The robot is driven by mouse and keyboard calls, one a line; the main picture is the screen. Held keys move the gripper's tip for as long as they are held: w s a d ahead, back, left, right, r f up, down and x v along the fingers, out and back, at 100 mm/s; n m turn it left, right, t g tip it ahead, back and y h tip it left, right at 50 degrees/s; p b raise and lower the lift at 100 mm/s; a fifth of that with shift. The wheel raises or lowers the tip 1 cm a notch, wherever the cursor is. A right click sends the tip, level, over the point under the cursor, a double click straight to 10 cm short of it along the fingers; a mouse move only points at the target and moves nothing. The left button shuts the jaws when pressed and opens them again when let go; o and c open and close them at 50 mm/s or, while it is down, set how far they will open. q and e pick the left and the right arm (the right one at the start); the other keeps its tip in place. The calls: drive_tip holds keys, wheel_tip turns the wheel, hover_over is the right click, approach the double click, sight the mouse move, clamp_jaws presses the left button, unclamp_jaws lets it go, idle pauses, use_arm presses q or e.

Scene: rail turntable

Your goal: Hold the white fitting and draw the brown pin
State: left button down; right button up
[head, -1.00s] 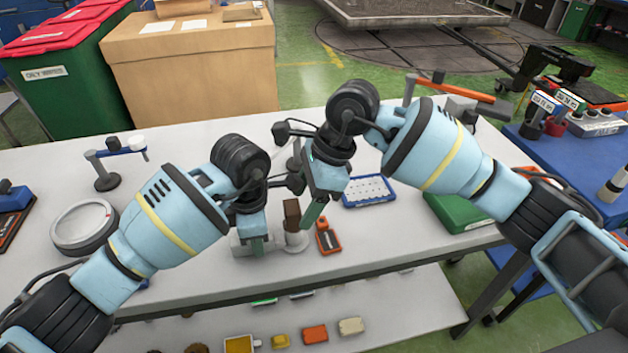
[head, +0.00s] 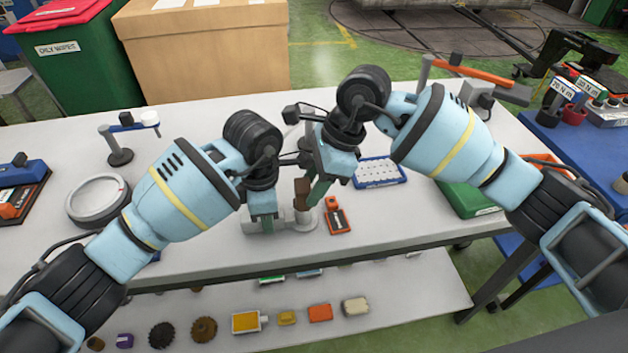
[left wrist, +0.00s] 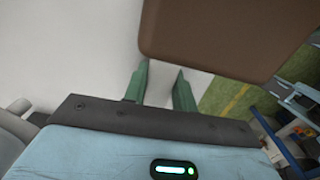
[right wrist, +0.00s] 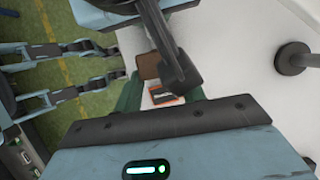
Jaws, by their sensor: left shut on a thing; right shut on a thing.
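The white fitting (head: 304,218) stands on the bench, its short upright socket at the right end of a low pale base. The brown pin (head: 302,188) is upright in the socket, its block-like top showing above the rim. My left gripper (head: 263,222) points down and is shut on the fitting at its left side. My right gripper (head: 316,192) comes in tilted from the right and is shut on the brown pin. The pin also shows large and close in the left wrist view (left wrist: 225,35) and small in the right wrist view (right wrist: 148,65). The exact finger contacts are hidden.
An orange-and-black box (head: 339,218) lies just right of the fitting. A blue-edged tray (head: 380,172) is behind it. A white ring (head: 97,198) and a small stand (head: 118,155) are at left. The bench's front edge is close; a lower shelf holds several small parts.

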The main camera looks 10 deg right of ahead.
clamp_jaws()
drive_tip(key=shift+r, duration=0.1)
drive_tip(key=shift+a+r, duration=0.1)
drive_tip(key=shift+r, duration=0.5)
